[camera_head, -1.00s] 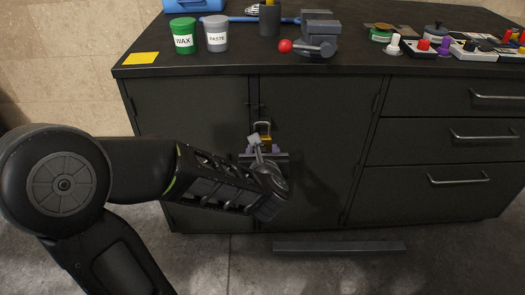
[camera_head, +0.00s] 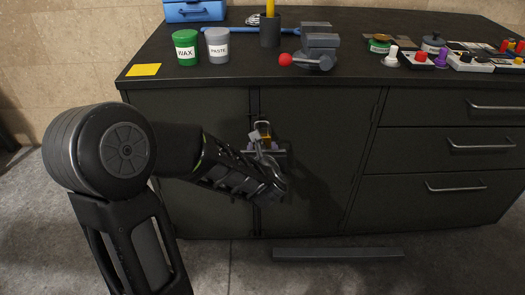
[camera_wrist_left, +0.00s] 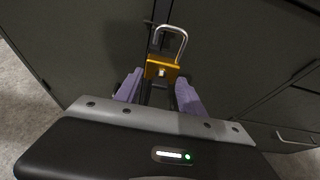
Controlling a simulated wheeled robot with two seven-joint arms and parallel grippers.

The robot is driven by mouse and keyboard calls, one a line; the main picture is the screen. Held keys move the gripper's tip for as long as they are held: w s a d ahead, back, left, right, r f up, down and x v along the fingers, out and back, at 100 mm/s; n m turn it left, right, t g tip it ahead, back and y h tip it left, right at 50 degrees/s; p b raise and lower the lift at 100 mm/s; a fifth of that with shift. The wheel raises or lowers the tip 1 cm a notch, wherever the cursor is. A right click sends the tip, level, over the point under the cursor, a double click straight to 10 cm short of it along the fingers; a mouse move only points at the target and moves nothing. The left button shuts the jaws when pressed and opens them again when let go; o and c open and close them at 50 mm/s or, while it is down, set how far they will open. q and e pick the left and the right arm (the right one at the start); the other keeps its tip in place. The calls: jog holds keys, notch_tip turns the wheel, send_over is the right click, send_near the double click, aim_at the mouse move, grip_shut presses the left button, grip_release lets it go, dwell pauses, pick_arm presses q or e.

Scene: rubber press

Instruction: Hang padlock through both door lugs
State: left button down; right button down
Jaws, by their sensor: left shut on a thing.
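The padlock has a brass body (camera_wrist_left: 162,68) and a silver U-shaped shackle (camera_wrist_left: 171,38) pointing up. In the head view the padlock (camera_head: 262,126) stands upright in front of the seam between the two dark cabinet doors (camera_head: 310,150). My left gripper (camera_head: 264,149) is shut on the padlock low on its body; its purple finger pads flank it in the left wrist view (camera_wrist_left: 158,90). One shackle leg seems to end above the body. Small dark lugs (camera_wrist_left: 149,22) appear at the door seam behind the shackle. I cannot tell whether the shackle passes through them. My right gripper is out of view.
The worktop above carries a green wax tin (camera_head: 186,48), a grey paste tin (camera_head: 217,45), a dark press with a red knob (camera_head: 318,50) and several small items at right. Drawers with bar handles (camera_head: 482,145) are right of the doors.

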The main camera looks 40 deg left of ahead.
aim_at(262, 135)
pick_arm(q)
jog(key=shift+w+a+r+p, duration=0.1)
jog(key=shift+w+a+p, duration=0.25)
jog(key=shift+w+a, duration=0.3)
jog(key=shift+w+a+p, duration=0.3)
jog(key=shift+w+a, duration=0.1)
jog(key=shift+w, duration=0.35)
jog(key=shift+w+a+b, duration=0.15)
jog(key=shift+w+b, duration=0.05)
jog(key=shift+b, duration=0.75)
dwell(0.4)
jog(key=shift+w+a+b, duration=0.3)
jog(key=shift+w+b, duration=0.05)
jog(key=shift+b, duration=0.05)
dwell(1.0)
jog(key=shift+b, duration=0.4)
dwell(0.5)
jog(key=shift+w+a+b, duration=0.3)
jog(key=shift+w+b, duration=0.1)
jog(key=shift+w, duration=0.05)
dwell(1.0)
jog(key=shift+b, duration=0.35)
dwell(1.2)
